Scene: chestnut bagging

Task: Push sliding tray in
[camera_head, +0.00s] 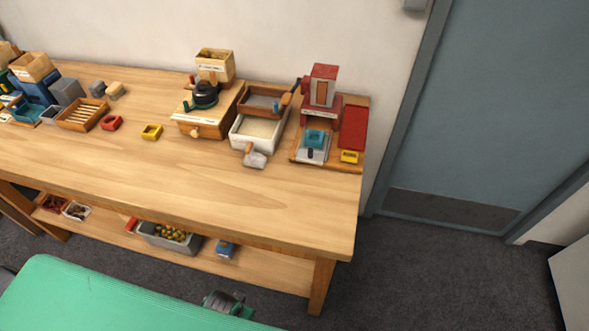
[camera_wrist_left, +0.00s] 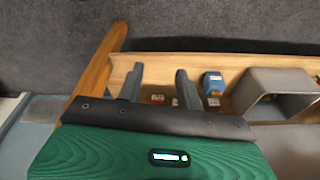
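At the right end of the table, a red-and-cream stand (camera_head: 322,92) rises from a wooden base board (camera_head: 348,165). Whether the plate reaches under the stand is unclear. My left gripper shows in the left wrist view (camera_wrist_left: 158,85) with two grey fingers apart and nothing between them. A dark gripper part, seemingly mine, shows low in the head view (camera_head: 228,303), away from the plate. My right gripper is not seen.
A white tray (camera_head: 236,137) with a grey scoop (camera_head: 254,160) stands left of the base board. A wooden drawer box (camera_head: 205,130) is further left. A red pad (camera_head: 354,128) and yellow block (camera_head: 349,157) lie right. The table's front area is clear. Bins sit on the lower shelf.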

